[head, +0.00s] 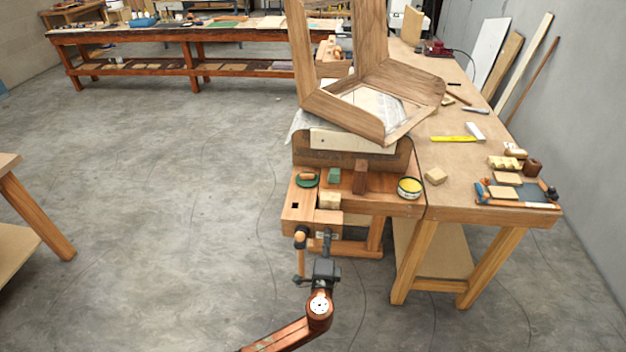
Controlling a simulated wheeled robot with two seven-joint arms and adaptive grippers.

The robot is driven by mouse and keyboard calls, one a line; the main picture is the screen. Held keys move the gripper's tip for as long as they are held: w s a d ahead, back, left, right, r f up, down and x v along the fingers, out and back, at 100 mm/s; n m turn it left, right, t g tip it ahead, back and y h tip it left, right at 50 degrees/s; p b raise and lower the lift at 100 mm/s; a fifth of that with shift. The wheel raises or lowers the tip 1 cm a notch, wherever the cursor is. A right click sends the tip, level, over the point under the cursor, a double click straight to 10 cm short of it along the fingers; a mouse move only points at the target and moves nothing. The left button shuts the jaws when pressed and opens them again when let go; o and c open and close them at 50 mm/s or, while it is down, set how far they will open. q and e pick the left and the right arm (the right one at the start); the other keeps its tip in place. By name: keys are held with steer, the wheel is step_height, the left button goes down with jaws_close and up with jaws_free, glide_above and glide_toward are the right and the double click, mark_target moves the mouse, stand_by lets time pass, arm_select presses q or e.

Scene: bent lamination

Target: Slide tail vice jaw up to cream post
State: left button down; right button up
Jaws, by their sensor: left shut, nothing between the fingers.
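The tail vice is at the front left corner of the near workbench. Its wooden jaw (328,217) faces me at the bench's front edge. A short cream post (330,200) stands just behind the jaw; I cannot tell whether the two touch. A vice handle (300,252) with a wooden knob hangs below the front left corner. My left gripper (327,235) is shut and empty, its fingertips just below and in front of the jaw. Whether they touch it is unclear. My right gripper is out of view.
A longer table (470,190) with tools adjoins on the right.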

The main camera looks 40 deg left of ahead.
arm_select(q)
steer(key=shift+w+a+r, duration=0.2)
steer(key=shift+w+a, duration=0.45)
steer(key=shift+w, duration=0.2)
steer(key=shift+w+r, duration=0.1)
steer(key=shift+r, duration=0.1)
steer(key=v, duration=0.6)
steer(key=shift+f+p, duration=0.3)
steer(key=shift+f, duration=0.1)
stand_by(0.5)
